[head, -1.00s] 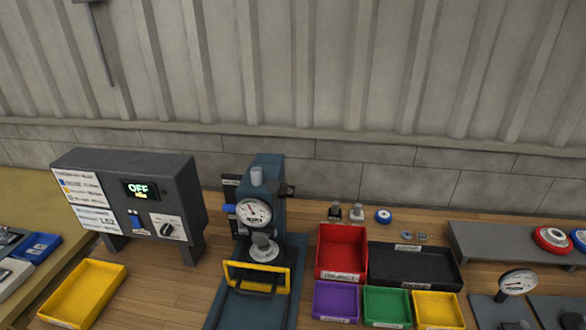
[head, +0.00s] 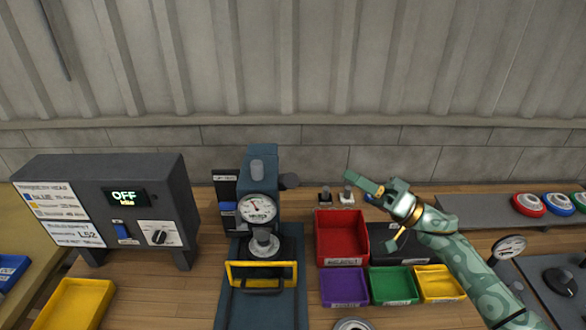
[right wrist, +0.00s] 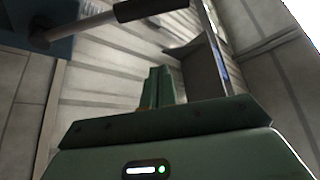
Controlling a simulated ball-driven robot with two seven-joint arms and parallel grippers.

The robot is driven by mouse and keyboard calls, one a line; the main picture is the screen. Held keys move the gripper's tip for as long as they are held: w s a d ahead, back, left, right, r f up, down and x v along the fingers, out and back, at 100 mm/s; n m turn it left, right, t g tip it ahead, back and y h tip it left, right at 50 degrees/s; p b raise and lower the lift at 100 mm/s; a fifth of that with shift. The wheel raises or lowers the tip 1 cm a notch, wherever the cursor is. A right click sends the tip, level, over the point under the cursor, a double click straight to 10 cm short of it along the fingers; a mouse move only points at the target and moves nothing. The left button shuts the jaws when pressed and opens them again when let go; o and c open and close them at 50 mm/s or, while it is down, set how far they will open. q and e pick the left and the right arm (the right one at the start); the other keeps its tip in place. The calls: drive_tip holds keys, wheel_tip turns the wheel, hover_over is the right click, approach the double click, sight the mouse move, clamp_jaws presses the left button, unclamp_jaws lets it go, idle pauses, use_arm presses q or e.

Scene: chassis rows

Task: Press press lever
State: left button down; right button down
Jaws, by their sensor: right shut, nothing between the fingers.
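The blue press (head: 262,165) stands upright on the bench with a round dial gauge (head: 257,209) on its front. Its lever (head: 289,180) sticks out at the right side of the head and ends in a dark grip, seen nearly end-on. In the right wrist view the lever shows as a grey rod with a dark grip (right wrist: 145,9) at the top left, above and apart from my fingers. My right gripper (head: 352,179) is shut and empty, pointing left, to the right of the lever with a clear gap. My left gripper is not in view.
A yellow guard frame (head: 229,275) stands in front of the press. A control box (head: 95,170) reading OFF stands left. The space between gripper and lever looks clear.

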sight(291, 181)
drive_tip(key=shift+s+a+r, duration=0.2)
drive_tip(key=shift+a+r, duration=0.15)
drive_tip(key=shift+r, duration=0.05)
drive_tip(key=p+x, duration=0.1)
drive_tip(key=x, duration=0.9)
drive_tip(key=s+f, duration=0.2)
drive_tip(key=f, duration=0.1)
drive_tip(key=shift+s+a, duration=0.35)
drive_tip(key=shift+s+f, duration=0.1)
